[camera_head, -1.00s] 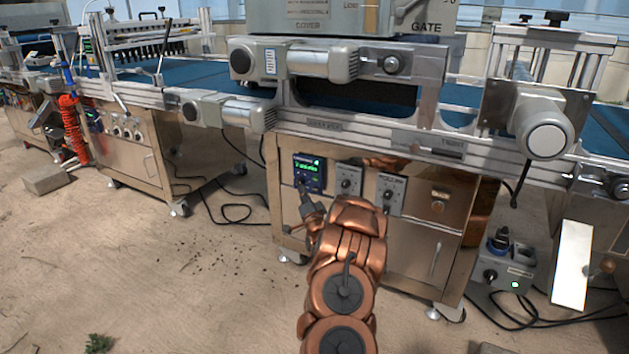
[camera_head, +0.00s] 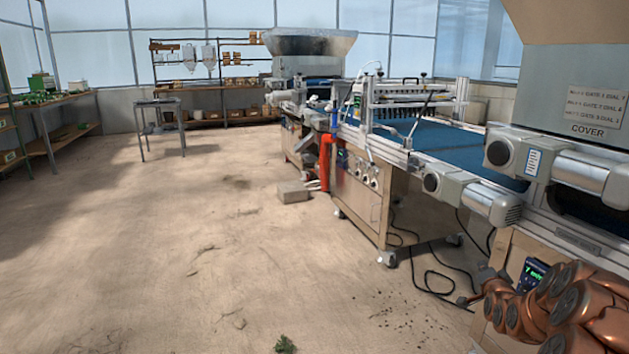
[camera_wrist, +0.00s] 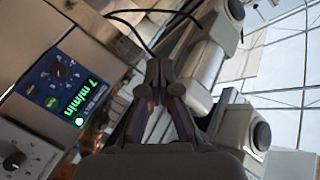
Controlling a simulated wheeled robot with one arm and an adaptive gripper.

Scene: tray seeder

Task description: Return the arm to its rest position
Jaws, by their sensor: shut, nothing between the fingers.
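My copper-coloured arm (camera_head: 560,305) shows at the lower right of the head view, bent, with its links bunched together.
The seeder's grey motor housings (camera_head: 470,198) jut out above the cabinet. Black cables (camera_head: 435,282) lie on the floor beside the wheeled cabinet (camera_head: 362,200). A grey block (camera_head: 293,192) sits farther back. A shelf (camera_head: 8,140) stands at the left. The sandy floor at left and centre is open.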

